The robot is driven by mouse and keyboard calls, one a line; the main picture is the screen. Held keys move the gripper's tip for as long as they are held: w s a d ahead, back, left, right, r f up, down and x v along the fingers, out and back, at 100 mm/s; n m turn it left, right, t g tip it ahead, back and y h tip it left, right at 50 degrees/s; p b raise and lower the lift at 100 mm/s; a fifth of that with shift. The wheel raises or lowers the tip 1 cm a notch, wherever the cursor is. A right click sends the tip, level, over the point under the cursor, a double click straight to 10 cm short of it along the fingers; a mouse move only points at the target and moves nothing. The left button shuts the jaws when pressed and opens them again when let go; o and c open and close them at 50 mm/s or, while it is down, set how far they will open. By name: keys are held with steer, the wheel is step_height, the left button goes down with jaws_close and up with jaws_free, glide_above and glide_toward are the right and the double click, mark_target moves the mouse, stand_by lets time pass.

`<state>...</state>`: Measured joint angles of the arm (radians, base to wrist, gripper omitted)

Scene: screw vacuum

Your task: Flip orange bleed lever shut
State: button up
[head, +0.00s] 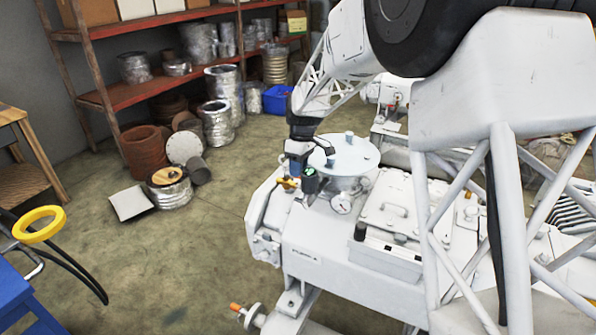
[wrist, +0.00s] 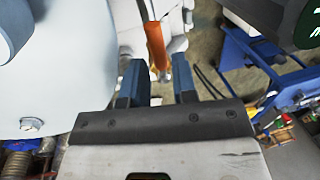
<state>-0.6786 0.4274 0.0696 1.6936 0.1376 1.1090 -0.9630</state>
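The orange bleed lever (head: 287,183) sits at the left end of the white vacuum pump (head: 325,245). In the wrist view the lever (wrist: 156,44) is a narrow orange bar hanging from a white fitting, its tip pointing toward me. My gripper (wrist: 160,76) is open, with a blue finger on each side of the lever's line. The lever's tip lies between or just beyond the fingertips, and I see a gap to both fingers. In the head view my gripper (head: 296,163) comes down from above right beside the lever, and the fingertips are partly hidden.
A black knob with a green top (head: 311,181) stands close to the right of the lever. A blue stand (head: 28,300) is at lower left.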

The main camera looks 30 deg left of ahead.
steer(key=shift+s+f, duration=0.1)
steer(key=shift+f, duration=0.45)
steer(key=shift+c, duration=0.4)
jaws_close()
